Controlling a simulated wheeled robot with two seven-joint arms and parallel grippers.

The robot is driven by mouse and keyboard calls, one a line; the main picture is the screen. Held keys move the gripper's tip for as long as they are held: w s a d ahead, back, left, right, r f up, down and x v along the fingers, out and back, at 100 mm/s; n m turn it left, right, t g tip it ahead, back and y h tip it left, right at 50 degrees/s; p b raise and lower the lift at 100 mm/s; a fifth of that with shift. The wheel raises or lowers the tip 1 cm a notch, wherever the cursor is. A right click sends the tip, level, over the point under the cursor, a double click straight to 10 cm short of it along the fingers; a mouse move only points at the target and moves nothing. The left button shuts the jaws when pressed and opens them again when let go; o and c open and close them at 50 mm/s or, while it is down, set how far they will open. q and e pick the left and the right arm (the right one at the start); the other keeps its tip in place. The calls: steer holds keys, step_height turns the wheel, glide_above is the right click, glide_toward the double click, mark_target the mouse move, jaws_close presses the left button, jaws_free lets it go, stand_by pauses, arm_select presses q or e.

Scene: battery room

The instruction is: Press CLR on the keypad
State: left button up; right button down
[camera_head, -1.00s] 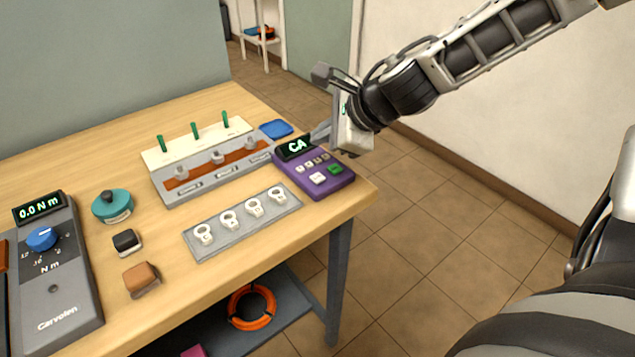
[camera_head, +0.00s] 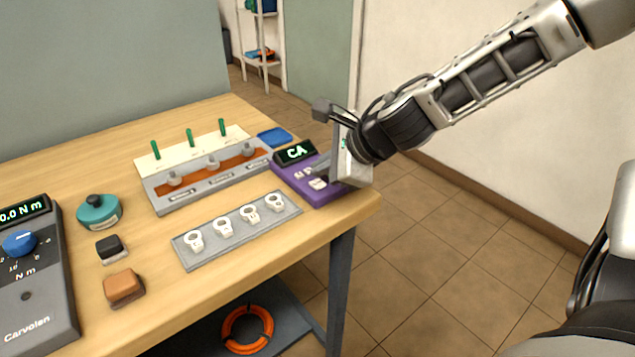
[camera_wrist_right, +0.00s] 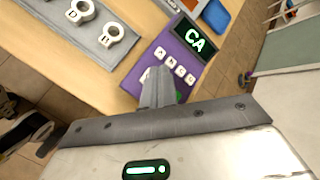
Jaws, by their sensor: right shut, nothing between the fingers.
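The purple keypad (camera_head: 290,184) sits at the right front corner of the table, its display (camera_head: 295,152) reading "CA". It also shows in the right wrist view (camera_wrist_right: 151,58), with a row of white lettered keys (camera_wrist_right: 175,66). My right gripper (camera_head: 312,172) is shut and empty, its fingertips over the keypad's lower keys. In the right wrist view the closed fingers (camera_wrist_right: 158,88) cover part of the lower white key, and a green key (camera_wrist_right: 178,97) peeks out beside them. I cannot tell whether the fingertips touch a key. My left gripper is not in view.
A grey strip with white ring lugs (camera_head: 240,232) lies left of the keypad. Behind it stands a grey rack with green pegs (camera_head: 205,178). A blue tray (camera_head: 275,137) lies behind the keypad. A torque tester (camera_head: 35,290) stands at far left. The table edge is close to the keypad.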

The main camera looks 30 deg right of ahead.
stand_by(0.8)
stand_by(0.8)
steer(key=shift+f+b, duration=0.5)
steer(key=shift+f, duration=0.1)
